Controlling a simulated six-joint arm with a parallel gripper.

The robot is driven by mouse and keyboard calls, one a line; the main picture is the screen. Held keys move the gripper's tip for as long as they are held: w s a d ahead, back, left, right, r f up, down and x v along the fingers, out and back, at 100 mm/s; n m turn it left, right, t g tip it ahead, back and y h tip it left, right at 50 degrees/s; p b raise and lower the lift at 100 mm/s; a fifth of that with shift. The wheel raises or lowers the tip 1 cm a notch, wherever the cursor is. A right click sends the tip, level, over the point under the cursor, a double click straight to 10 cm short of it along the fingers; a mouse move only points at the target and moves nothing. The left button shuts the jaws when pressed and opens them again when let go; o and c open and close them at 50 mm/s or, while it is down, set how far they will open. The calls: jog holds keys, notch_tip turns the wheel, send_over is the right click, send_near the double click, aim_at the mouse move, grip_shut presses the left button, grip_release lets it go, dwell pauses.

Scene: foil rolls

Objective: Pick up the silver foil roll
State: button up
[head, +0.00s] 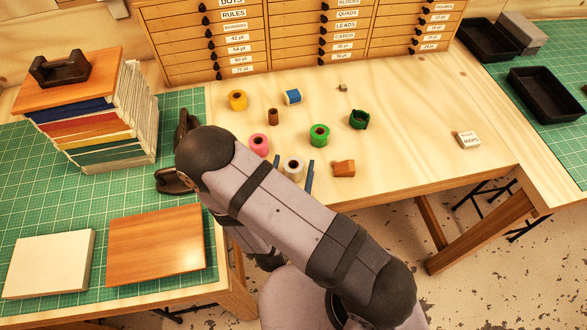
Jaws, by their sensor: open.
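The silver foil roll (293,171), pale with a dark core opening, stands on the wooden bench near its front edge. My gripper (294,163) has two narrow blue-grey fingers, one on each side of the roll. The fingers are apart, with the roll between them. I see no clear contact. My arm covers the lower left side of the roll and the gripper's body.
Close by are a pink roll (259,144), a green roll (320,135) and an orange-brown piece (344,169). A yellow roll (237,100), blue roll (292,97) and dark green roll (359,119) lie farther back. The bench's right side is mostly clear.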

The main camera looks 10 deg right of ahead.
aim_at(295, 158)
jog(key=shift+w, duration=0.1)
jog(key=shift+p+x, duration=0.7)
jog(key=shift+x, duration=0.6)
jog(key=shift+p+x, duration=0.4)
jog(key=shift+x, duration=0.75)
jog(key=c, duration=1.2)
